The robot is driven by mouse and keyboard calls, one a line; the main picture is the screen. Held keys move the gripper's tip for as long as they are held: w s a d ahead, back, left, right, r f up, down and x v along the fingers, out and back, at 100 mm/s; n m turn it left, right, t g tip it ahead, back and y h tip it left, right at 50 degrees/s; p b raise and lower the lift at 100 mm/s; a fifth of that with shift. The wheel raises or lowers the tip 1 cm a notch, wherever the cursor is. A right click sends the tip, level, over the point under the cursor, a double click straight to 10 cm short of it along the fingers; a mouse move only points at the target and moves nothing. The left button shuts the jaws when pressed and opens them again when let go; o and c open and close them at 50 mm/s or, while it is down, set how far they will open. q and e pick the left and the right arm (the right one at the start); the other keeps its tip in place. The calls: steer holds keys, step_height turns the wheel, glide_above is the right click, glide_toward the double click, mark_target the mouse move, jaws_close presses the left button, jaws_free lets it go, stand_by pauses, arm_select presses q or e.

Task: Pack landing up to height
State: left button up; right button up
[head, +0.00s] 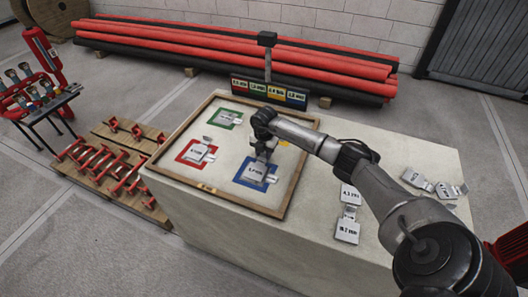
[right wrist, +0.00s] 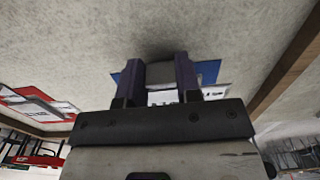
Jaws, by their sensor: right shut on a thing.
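A wood-framed board (head: 234,195) on the concrete block has coloured square outlines. A labelled metal shim (head: 256,174) is over the blue square (head: 243,181). My right gripper (head: 263,157) is above it; in the right wrist view the gripper (right wrist: 159,80) is shut on a grey metal tab (right wrist: 160,72), apparently this shim's, over blue. Whether the shim touches the board is unclear. Another shim (head: 198,153) lies in the red square (head: 184,160), and one (head: 228,119) in the green square (head: 237,111). The arm partly hides the yellow square (head: 284,143). My left gripper is out of view.
Several loose shims lie on the block's right, including one marked 10.2 mm (head: 347,231). A colour-coded sign (head: 268,93) stands at the board's far edge. Red and black pipes (head: 235,45) lie behind. Pallets with red parts (head: 110,165) stand left.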

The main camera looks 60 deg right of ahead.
steer(key=shift+f, duration=0.1)
steer(key=o, duration=1)
steer(key=shift+r, duration=0.2)
step_height(320, 180, up, 13)
steer(key=p, duration=0.3)
steer(key=shift+r+p, duration=0.2)
steer(key=shift+p, duration=0.2)
